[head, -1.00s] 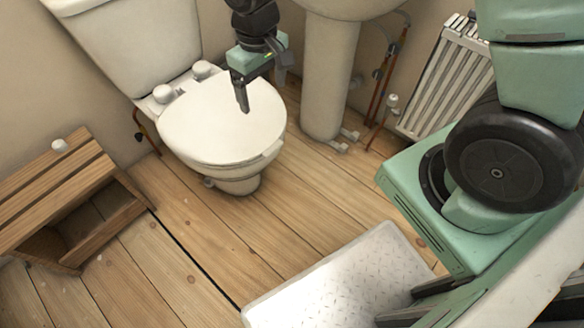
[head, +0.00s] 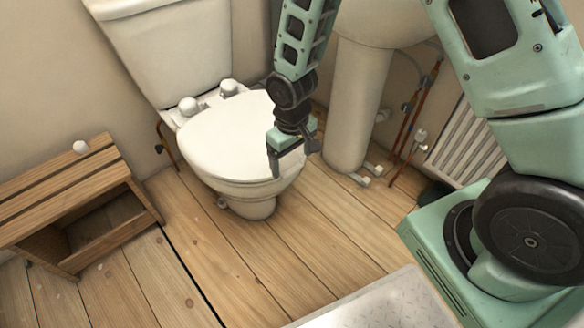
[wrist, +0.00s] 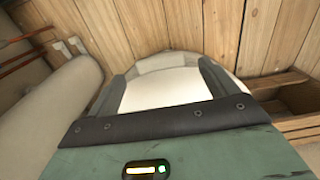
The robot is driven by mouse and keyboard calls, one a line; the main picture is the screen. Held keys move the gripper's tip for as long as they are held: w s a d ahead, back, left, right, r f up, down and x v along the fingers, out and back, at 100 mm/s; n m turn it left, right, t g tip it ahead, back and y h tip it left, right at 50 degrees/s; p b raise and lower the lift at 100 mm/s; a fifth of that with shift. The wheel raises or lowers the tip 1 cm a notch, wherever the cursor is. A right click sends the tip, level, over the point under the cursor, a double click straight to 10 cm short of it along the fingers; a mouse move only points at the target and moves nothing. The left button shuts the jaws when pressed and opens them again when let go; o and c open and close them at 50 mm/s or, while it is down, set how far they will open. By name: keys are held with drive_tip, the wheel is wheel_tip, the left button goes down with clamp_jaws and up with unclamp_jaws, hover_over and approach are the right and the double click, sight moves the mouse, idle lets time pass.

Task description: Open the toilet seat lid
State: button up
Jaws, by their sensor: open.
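The toilet lid (head: 228,140) is white and lies flat, closed over the bowl, left of centre in the head view. Its two hinge blocks sit at the back, by the cistern (head: 165,48). My gripper (head: 276,172) is at the lid's right front edge, pointing down. In the wrist view the two fingers of my gripper (wrist: 160,75) are spread apart with the white lid (wrist: 165,90) showing between and beyond them. Nothing is held. I cannot tell whether the fingers touch the lid.
The basin pedestal (head: 355,105) stands close on the right of the toilet, with pipes and a radiator (head: 462,145) beyond. The plank floor (head: 255,265) in front is clear.

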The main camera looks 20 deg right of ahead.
drive_tip(key=shift+f, duration=1.25)
